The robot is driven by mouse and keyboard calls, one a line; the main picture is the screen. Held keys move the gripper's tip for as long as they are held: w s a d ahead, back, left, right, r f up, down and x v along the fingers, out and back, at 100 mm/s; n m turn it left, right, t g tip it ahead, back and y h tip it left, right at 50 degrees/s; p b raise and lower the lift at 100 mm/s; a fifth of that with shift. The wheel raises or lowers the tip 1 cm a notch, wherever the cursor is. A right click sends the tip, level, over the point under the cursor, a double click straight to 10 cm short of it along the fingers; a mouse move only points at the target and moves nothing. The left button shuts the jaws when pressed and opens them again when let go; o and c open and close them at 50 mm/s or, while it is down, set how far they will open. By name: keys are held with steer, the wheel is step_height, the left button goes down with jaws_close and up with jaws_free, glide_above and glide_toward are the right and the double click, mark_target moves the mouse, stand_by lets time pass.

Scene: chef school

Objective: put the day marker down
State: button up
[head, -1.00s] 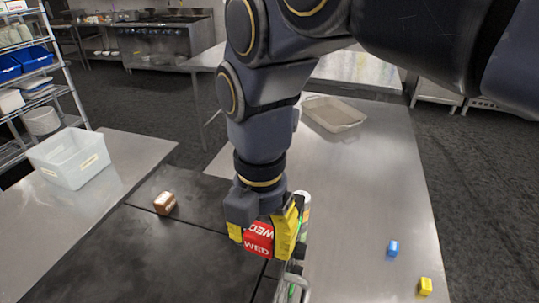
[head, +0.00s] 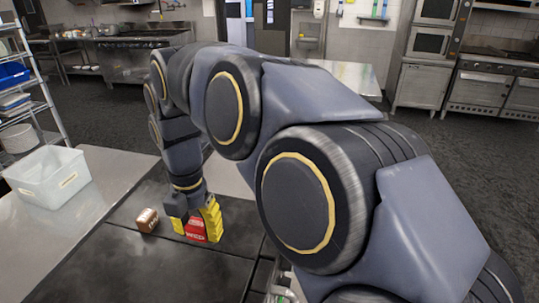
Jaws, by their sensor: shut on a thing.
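The red day marker (head: 196,232), a small block with pale lettering, is between the yellow fingers of my gripper (head: 195,227) in the head view. My gripper is shut on it and points down over the dark worktop (head: 130,265). The marker is low, close to the dark surface; I cannot tell whether it touches. A brown block (head: 147,220) with pale lettering stands on the dark surface just left of my gripper, apart from it.
A translucent white bin (head: 48,178) stands on the steel counter at the left. A wire shelf (head: 33,85) is behind it. The dark surface in front of my gripper is clear. My arm hides much of the right-hand counter. Metal handles (head: 283,285) show at the bottom middle.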

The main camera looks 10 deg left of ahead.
mark_target(202, 249)
steer(key=shift+w+a+f, duration=0.25)
steer(key=shift+f, duration=1.8)
steer(key=shift+f, duration=0.15)
steer(key=o, duration=0.9)
steer(key=shift+c, duration=0.2)
step_height(202, 249, up, 12)
steer(key=shift+r, duration=0.2)
